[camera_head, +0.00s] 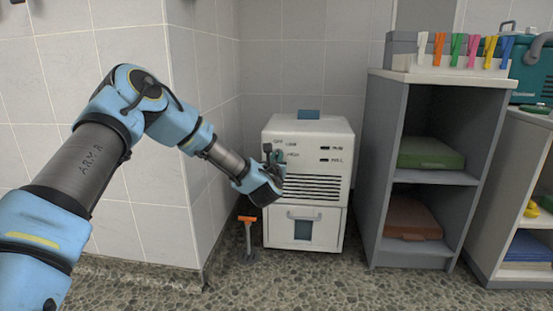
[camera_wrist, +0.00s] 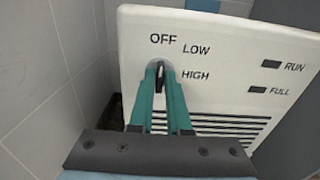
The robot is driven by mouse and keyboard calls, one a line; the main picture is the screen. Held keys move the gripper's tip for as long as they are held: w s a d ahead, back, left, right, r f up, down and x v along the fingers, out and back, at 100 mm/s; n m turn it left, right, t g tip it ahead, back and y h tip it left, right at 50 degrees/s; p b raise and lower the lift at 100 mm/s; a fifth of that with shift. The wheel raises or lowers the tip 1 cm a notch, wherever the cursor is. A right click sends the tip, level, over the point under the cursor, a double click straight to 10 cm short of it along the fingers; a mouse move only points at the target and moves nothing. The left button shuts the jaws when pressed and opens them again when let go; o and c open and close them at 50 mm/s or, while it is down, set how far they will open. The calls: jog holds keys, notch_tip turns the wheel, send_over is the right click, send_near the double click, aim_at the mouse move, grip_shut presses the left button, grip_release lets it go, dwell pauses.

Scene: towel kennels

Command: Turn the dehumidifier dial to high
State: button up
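The dehumidifier (camera_head: 307,140) is a white box on the floor against the tiled wall. In the wrist view its panel (camera_wrist: 225,95) reads OFF, LOW and HIGH in an arc at the upper right of the dial. The dial (camera_wrist: 161,80) is a dark narrow handle on a grey round base, mostly hidden by my fingers. Its handle looks upright, towards OFF. My gripper (camera_wrist: 163,70) has its teal fingers on both sides of the handle, with no clear gap, and looks shut on it. In the head view my gripper (camera_head: 275,158) is at the panel's left side and hides the dial.
A tiled wall corner (camera_head: 205,150) stands close at the left of the dehumidifier. An orange-topped scraper-like tool (camera_head: 247,222) stands at its lower left. A grey shelf (camera_head: 375,160) with folded towels (camera_head: 430,153) stands at the right. The floor in front is clear.

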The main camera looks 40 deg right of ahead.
grip_shut()
jog(key=shift+m, duration=0.3)
jog(key=m+p, duration=0.1)
jog(key=m, duration=0.1)
jog(key=shift+r+m, duration=0.1)
jog(key=shift+m, duration=0.2)
jog(key=m+p, duration=0.1)
jog(key=m, duration=0.4)
jog(key=m+p, duration=0.2)
jog(key=m, duration=0.2)
jog(key=m+p, duration=0.2)
jog(key=m, duration=0.3)
jog(key=shift+s+d+f+m, duration=0.15)
jog(key=shift+f+m, duration=0.15)
jog(key=shift+p, duration=0.3)
